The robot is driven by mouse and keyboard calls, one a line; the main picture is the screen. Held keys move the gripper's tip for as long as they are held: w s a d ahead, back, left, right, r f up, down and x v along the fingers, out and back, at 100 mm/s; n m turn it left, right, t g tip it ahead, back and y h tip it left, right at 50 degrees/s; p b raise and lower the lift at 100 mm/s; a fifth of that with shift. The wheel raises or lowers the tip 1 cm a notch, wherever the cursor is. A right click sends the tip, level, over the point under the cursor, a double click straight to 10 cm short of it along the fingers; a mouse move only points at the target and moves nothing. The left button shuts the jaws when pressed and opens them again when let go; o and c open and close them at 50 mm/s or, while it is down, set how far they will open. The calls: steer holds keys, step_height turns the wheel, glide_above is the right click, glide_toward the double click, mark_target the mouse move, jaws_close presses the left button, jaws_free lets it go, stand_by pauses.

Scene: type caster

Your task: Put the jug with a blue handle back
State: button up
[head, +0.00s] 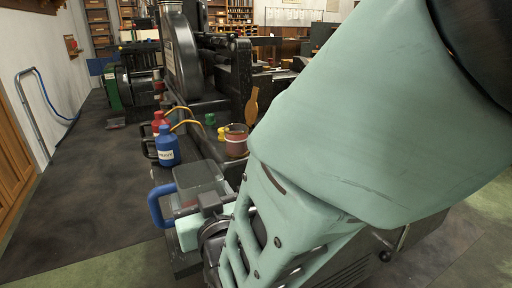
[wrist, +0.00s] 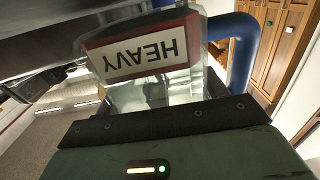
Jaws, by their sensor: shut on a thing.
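The jug with a blue handle (head: 156,207) is at lower centre in the head view, with a pale, see-through body beside my gripper (head: 211,226). In the wrist view the jug (wrist: 190,82) is close, its red-framed label reading HEAVY upside down and its blue handle (wrist: 240,50) at the right. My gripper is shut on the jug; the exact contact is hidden. My green arm covers much of the right side of the head view.
A blue bottle (head: 167,148) and a red bottle (head: 160,121) stand beyond the jug, near yellow tubes. A brownish-red pot (head: 236,142) is to their right. A large dark machine (head: 190,65) stands behind. The floor (head: 85,190) at left is clear.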

steer(key=shift+f, duration=0.4)
steer(key=shift+f, duration=0.2)
steer(key=o, duration=1.2)
steer(key=shift+c, duration=0.2)
steer(key=shift+r, duration=0.1)
